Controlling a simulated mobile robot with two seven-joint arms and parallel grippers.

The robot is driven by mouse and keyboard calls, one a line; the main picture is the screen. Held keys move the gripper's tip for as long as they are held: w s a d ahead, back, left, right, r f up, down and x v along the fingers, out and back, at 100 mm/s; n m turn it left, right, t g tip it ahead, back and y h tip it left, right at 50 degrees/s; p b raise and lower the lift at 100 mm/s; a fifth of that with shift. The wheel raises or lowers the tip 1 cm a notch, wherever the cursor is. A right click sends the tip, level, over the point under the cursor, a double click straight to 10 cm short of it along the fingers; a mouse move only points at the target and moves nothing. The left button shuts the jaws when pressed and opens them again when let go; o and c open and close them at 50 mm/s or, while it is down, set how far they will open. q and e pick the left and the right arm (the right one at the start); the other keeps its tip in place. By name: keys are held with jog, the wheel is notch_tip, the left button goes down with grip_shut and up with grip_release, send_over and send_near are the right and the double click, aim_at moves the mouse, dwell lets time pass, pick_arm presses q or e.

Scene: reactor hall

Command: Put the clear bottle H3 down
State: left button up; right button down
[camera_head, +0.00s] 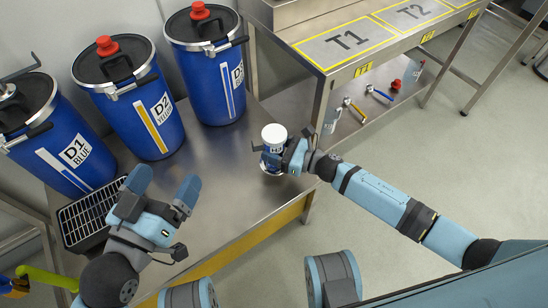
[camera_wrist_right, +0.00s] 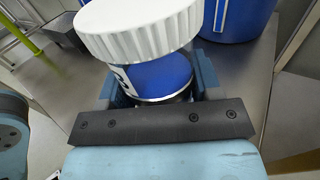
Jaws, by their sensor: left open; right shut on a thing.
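The clear bottle H3 (camera_head: 272,134) has a white ribbed cap, blue contents and a label that is partly hidden. My right gripper (camera_head: 277,158) is shut around it near the right edge of the steel table (camera_head: 222,180). The bottle looks upright; I cannot tell whether its base touches the table. In the right wrist view the bottle (camera_wrist_right: 160,76) sits between the two fingers of my right gripper (camera_wrist_right: 160,88), its cap towards the camera. My left gripper (camera_head: 162,187) is open and empty over the front left of the table.
Blue drums D1 (camera_head: 62,155), D2 (camera_head: 135,115) and a third (camera_head: 215,85) stand along the back. A black grated tray (camera_head: 72,240) lies at the left. A bench (camera_head: 300,22) marked T1 and T2 stands at the right. The table middle is clear.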

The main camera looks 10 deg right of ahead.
pick_arm(q)
jog(key=shift+f+g+b, duration=0.6)
jog(key=shift+f+b, duration=0.05)
jog(key=shift+f, duration=0.55)
pick_arm(e)
jog(key=shift+f, duration=1.9)
jog(key=shift+f, duration=0.2)
jog(key=shift+c, duration=1.5)
grip_release()
pick_arm(q)
jog(key=shift+d+f, duration=0.1)
jog(key=shift+f, duration=0.15)
